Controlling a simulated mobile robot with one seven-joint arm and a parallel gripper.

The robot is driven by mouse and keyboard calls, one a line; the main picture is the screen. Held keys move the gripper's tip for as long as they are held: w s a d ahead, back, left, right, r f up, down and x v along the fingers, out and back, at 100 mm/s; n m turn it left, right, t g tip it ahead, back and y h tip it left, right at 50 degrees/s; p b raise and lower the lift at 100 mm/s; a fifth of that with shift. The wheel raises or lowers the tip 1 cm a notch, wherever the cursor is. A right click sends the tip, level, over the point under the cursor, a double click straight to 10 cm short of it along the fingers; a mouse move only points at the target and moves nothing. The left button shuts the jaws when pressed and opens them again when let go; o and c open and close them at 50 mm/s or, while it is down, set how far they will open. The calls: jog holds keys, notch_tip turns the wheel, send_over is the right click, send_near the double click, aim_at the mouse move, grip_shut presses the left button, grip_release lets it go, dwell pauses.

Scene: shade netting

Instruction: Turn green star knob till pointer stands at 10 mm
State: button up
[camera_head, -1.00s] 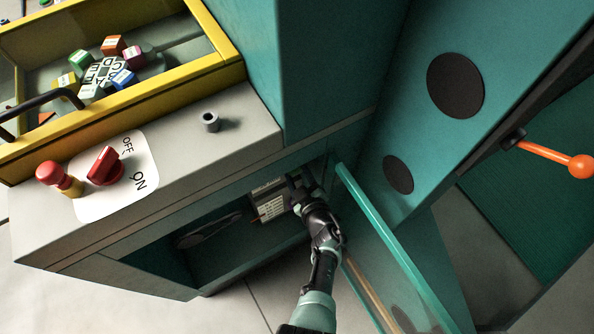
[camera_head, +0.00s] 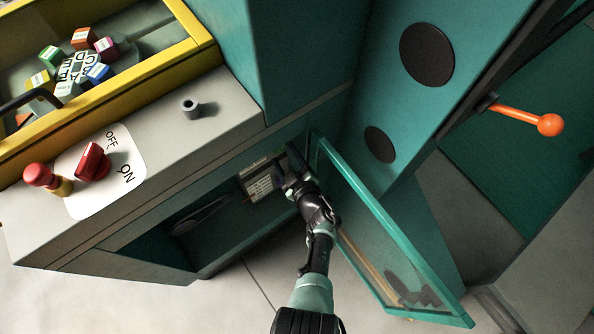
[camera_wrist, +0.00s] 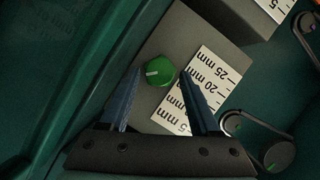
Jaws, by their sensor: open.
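The green knob (camera_wrist: 158,71) shows in the wrist view, with a white line on its face, on a grey box (camera_wrist: 187,38). A white scale plate (camera_wrist: 209,82) beside it reads 5, 20 and 25 mm. In the head view, my gripper (camera_head: 290,178) reaches into the open cabinet, at the box's labelled face (camera_head: 262,183).
A glazed teal door (camera_head: 385,225) stands open just right of my arm. A belt on pulleys (camera_wrist: 275,151) lies right of the scale. A red switch (camera_head: 93,162) and a red button (camera_head: 40,176) sit on the counter.

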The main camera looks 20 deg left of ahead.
jog(key=p+v, duration=0.5)
jog(key=v, duration=0.5)
jog(key=shift+p, duration=0.3)
jog(key=shift+s+d+r, duration=0.1)
